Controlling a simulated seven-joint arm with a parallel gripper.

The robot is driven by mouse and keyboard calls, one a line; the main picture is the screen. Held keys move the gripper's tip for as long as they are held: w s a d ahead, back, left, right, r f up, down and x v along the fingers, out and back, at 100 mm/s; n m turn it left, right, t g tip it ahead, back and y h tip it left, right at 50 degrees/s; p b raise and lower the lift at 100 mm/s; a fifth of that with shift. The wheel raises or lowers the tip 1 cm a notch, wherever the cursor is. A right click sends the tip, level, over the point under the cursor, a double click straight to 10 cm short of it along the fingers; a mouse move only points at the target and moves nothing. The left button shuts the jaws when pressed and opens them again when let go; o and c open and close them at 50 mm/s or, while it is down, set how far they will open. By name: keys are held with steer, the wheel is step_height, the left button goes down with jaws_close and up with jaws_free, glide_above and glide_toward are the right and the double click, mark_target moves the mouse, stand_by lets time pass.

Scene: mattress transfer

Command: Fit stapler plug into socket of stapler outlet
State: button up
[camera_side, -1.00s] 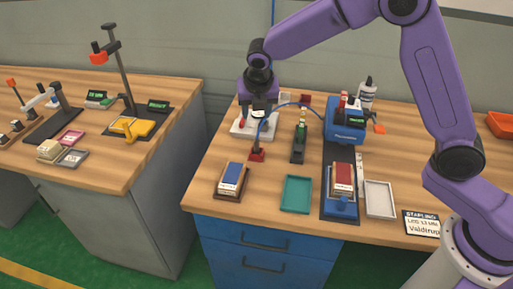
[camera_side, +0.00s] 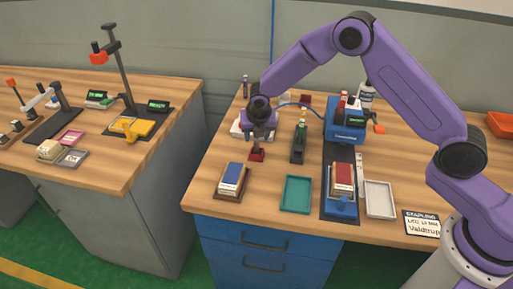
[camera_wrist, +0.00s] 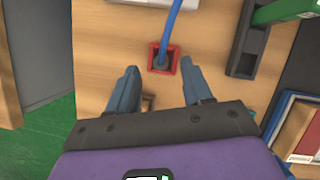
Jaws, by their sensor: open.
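The stapler plug (camera_wrist: 162,62), a dark end on a blue cable (camera_wrist: 173,25), sits in a small red square holder (camera_wrist: 176,70). In the side view the red holder (camera_side: 257,156) stands on the table below my gripper (camera_side: 258,139). My gripper is open, and in the wrist view its two blue-grey fingers (camera_wrist: 158,67) are on either side of the holder and plug, with nothing between them gripped. The stapler outlet looks to be the white block (camera_side: 237,129), partly hidden behind my gripper. The blue stapler (camera_side: 345,130) stands to the right.
A green-topped dark stand (camera_side: 299,145) is right of the holder. A blue-covered stack (camera_side: 232,178), a teal tray (camera_side: 297,194) and a pale tray (camera_side: 379,199) lie nearer the front. The cable arcs between the holder area and the stapler.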

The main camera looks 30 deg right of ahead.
mark_target(256, 147)
steer(key=shift+x, duration=1.35)
jaws_close()
